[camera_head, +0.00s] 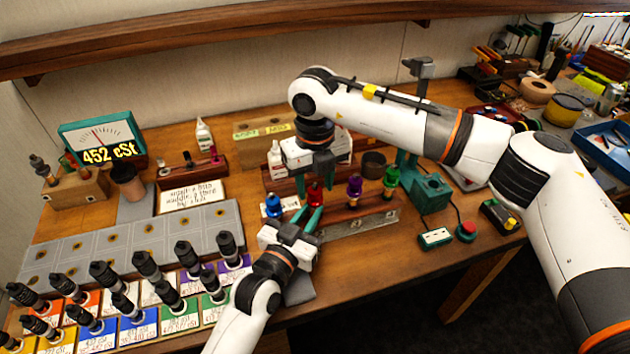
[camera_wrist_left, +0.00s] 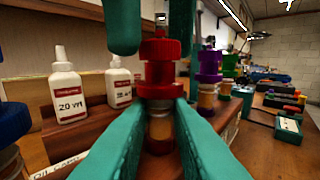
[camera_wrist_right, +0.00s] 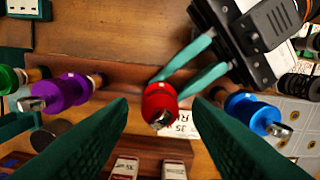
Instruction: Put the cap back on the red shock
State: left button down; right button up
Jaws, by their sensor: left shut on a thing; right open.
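The red shock (camera_head: 315,191) stands upright in the rack between the blue shock (camera_head: 273,206) and the purple shock (camera_head: 354,187). In the left wrist view, its red top (camera_wrist_left: 159,62) sits above a pale amber body (camera_wrist_left: 160,128). The red cap piece appears to be seated on it; I cannot tell whether it is threaded. My left gripper (camera_head: 309,213) is shut on the shock's body just below the red part. My right gripper (camera_head: 314,172) points down from above, open, its fingers either side of the red top (camera_wrist_right: 160,100) and apart from it.
The green shock (camera_head: 391,178) stands at the rack's right end. White oil bottles (camera_wrist_left: 67,92) stand behind the rack. A green stand (camera_head: 430,192) and a red button (camera_head: 466,230) are to the right. Several black-topped bottles fill the front left.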

notch_tip(320, 180, up, 4)
jog(key=shift+r, duration=0.2)
jog(key=shift+c, duration=0.4)
jog(key=n, duration=0.2)
jog(key=r+n, duration=0.1)
jog(key=n, duration=0.5)
jog(key=r+n, duration=0.1)
jog(key=n, duration=0.2)
jog(key=shift+n, duration=0.3)
jog(key=n, duration=0.4)
jog(key=shift+r, duration=0.3)
jog(key=n, duration=0.2)
jog(key=r+n, duration=0.1)
jog(key=n, duration=0.2)
jog(key=shift+n, duration=0.3)
jog(key=shift+f, duration=0.1)
